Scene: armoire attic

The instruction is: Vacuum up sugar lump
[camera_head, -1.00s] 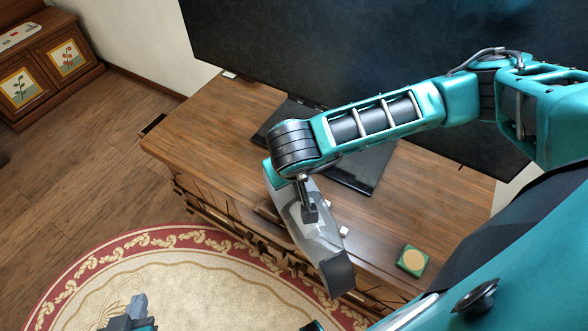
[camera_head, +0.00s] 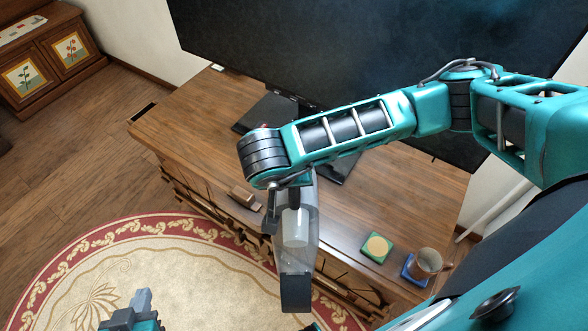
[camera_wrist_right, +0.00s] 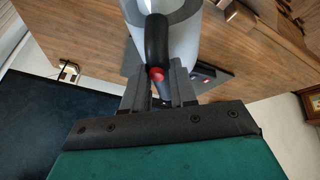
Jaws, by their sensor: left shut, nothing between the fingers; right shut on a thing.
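A hand-held vacuum (camera_head: 297,262) with a clear grey body and dark end hangs over the front part of the wooden cabinet top. My right gripper (camera_wrist_right: 160,92) is shut on its black handle (camera_wrist_right: 157,42), which has a red button. In the head view the right wrist and vacuum hide part of the cabinet top. I cannot make out a sugar lump in either present view. My left gripper (camera_head: 140,302) is shut and empty over the rug at the bottom left.
The wooden cabinet (camera_head: 200,130) carries a large dark screen (camera_head: 300,50) at its back. A green coaster (camera_head: 376,247) and a mug (camera_head: 428,261) on a blue coaster (camera_head: 408,274) stand at the right. A small brown object (camera_head: 246,198) lies near the front edge.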

